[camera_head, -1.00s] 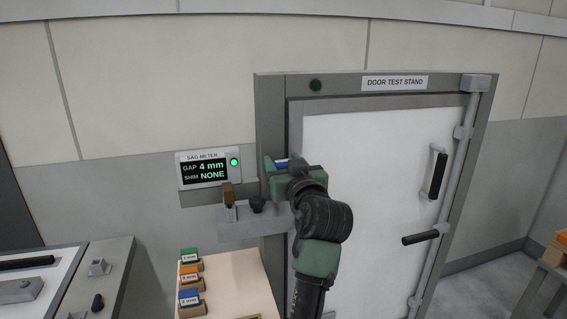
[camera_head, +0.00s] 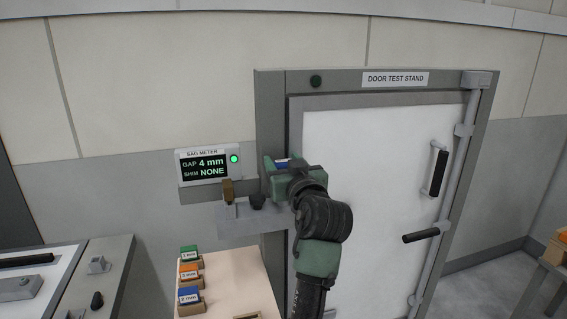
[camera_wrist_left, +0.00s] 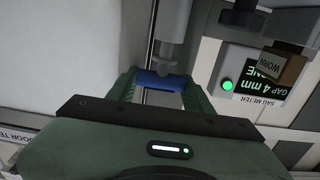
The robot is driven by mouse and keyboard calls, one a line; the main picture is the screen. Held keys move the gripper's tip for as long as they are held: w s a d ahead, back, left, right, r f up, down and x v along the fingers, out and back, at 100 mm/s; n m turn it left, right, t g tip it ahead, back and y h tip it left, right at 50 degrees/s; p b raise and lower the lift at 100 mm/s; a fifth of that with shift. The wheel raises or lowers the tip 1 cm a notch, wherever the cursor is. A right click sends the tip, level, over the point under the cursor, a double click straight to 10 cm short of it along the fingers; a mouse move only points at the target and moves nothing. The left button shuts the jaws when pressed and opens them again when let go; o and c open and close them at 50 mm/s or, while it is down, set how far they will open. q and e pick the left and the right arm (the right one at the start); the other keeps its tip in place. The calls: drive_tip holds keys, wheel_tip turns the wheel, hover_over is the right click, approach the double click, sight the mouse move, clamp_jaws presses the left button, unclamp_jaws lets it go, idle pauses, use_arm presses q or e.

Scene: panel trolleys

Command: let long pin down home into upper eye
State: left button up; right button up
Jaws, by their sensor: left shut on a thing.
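My left gripper (camera_head: 280,164) is at the left edge of the door test stand (camera_head: 270,110), in front of the door's hinge side. It is shut on a small blue piece, which looks like the grip of the long pin (camera_wrist_left: 160,82). In the left wrist view the blue piece lies between my two green fingers. A grey stepped cylinder (camera_wrist_left: 172,28) stands in line with it, close to it or touching. The pin's shaft and the upper eye cannot be clearly told apart, and how deep the pin sits is hidden. My right gripper is not in view.
The sag meter (camera_head: 208,165) reads gap 4 mm, shim none, with a green light. A grey shelf (camera_head: 235,227) below it holds a brown block (camera_head: 228,192) and a dark knob (camera_head: 257,201). The white door (camera_head: 375,180) is shut. Green, orange and blue shims (camera_head: 189,295) lie on a table.

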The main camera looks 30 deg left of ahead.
use_arm(q)
drive_tip(key=shift+f+b, duration=0.7)
drive_tip(key=shift+f, duration=0.25)
drive_tip(key=o, duration=1.5)
